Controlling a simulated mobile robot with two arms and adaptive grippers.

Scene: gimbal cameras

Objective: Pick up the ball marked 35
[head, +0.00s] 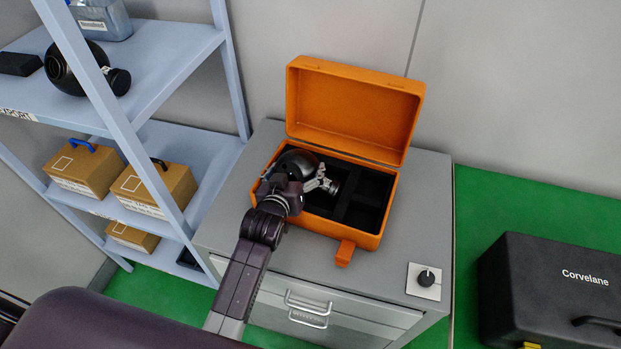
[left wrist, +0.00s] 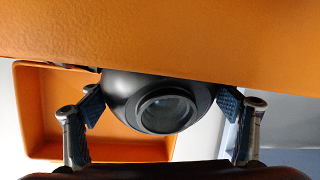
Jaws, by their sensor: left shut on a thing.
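My left gripper (head: 300,186) is shut on a black ball-shaped camera (head: 296,161) at the left part of the open orange case (head: 372,240). In the left wrist view the camera ball (left wrist: 120,90) sits between the two finger pads of the gripper (left wrist: 161,107), its round lens facing the view. I cannot read a 35 on it. In the head view the arm hides part of the ball, so I cannot tell whether it still touches the case's black foam. Another black ball camera (head: 66,70) sits on the upper shelf at the left. My right gripper is not in view.
The case stands on a grey cabinet (head: 428,190), its lid (head: 355,110) raised behind. A small black knob (head: 426,279) is at the cabinet's front right. The shelf rack (head: 180,75) with cardboard boxes (head: 155,188) stands close on the left. A black case (head: 545,290) is at the right.

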